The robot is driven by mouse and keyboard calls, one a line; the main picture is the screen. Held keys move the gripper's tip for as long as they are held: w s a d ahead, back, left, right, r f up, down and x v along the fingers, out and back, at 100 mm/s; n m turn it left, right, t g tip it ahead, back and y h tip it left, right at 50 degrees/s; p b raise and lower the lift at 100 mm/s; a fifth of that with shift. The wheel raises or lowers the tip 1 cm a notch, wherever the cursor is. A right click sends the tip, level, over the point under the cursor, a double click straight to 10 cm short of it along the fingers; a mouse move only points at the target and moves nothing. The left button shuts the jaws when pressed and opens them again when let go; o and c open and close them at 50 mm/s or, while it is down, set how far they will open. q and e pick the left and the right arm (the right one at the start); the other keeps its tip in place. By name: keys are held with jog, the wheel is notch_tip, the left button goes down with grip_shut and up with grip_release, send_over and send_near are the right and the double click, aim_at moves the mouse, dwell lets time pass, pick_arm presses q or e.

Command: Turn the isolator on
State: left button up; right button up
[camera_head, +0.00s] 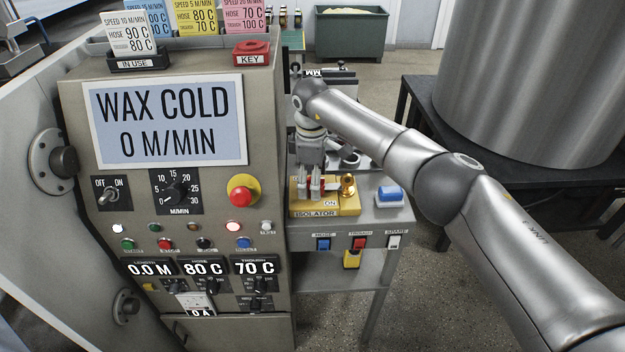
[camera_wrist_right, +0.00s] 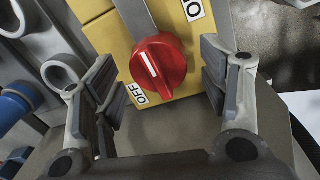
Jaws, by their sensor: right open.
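The isolator (camera_head: 345,209) is a yellow box on the side table, with an ISOLATOR label and an ON label. Its red round knob (camera_wrist_right: 165,62) has a white line and lies in the middle of the right wrist view. The OFF label (camera_wrist_right: 138,94) is just below and left of the knob, and part of the ON label (camera_wrist_right: 194,10) shows at the upper right. My right gripper (camera_wrist_right: 158,80) is open, with one finger on each side of the knob and gaps visible. In the head view my right gripper (camera_head: 316,188) comes down over the isolator and mostly hides the knob. My left gripper is out of view.
A control panel (camera_head: 215,215) stands at the left, its display (camera_head: 165,120) reading WAX COLD, 0 M/MIN. A brass part (camera_head: 347,186) rises beside the knob. A large metal drum (camera_head: 540,80) stands at the right.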

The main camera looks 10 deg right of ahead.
notch_tip(320, 180, up, 12)
jog(key=shift+s+f, duration=0.2)
jog(key=shift+s, duration=0.15)
jog(key=shift+a, duration=0.1)
